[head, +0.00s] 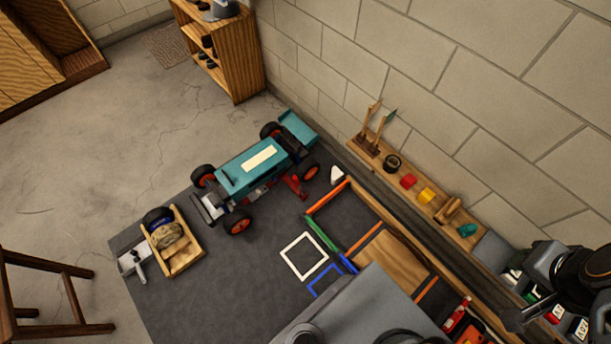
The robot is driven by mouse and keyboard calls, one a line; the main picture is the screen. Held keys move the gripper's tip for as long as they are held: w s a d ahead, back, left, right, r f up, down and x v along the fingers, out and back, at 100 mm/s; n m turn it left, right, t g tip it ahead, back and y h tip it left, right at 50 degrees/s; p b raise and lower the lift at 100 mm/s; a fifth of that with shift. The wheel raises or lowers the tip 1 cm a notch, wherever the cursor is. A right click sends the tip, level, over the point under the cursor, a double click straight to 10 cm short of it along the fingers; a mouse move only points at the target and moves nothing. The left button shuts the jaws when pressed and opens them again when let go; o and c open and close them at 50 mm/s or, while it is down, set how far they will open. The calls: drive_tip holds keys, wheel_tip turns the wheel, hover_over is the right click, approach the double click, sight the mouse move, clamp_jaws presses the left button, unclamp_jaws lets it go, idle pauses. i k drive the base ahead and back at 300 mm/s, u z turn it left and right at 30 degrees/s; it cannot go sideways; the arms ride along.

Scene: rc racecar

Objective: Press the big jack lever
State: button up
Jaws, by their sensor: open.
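A teal RC racecar (262,165) with dark wheels and red hubs stands at the back of the dark grey mat, set diagonally. A small red piece (295,186), which looks like the jack with its lever, sticks out at the car's near right side between the wheels. It is too small to tell the lever's angle, and part of it is hidden by the car. My gripper (522,314) is at the lower right edge, partly in view, dark, open and far from the car and the red piece. I see nothing between its fingers.
A wooden crate (188,262) with items sits at the mat's left. White (304,237) and blue frames lie on the mat. A wooden shelf (440,205) with red, yellow and teal pieces runs along the block wall. A wooden stool (62,285) stands lower left.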

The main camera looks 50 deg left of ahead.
sight(295, 178)
drive_tip(key=z, duration=0.2)
drive_tip(key=k, duration=1.05)
drive_tip(key=u, duration=1.75)
drive_tip(key=i, duration=0.4)
drive_tip(key=z, duration=0.05)
drive_tip(key=k, duration=0.55)
drive_tip(key=u, duration=0.45)
drive_tip(key=i, duration=1.4)
drive_tip(key=u, duration=0.1)
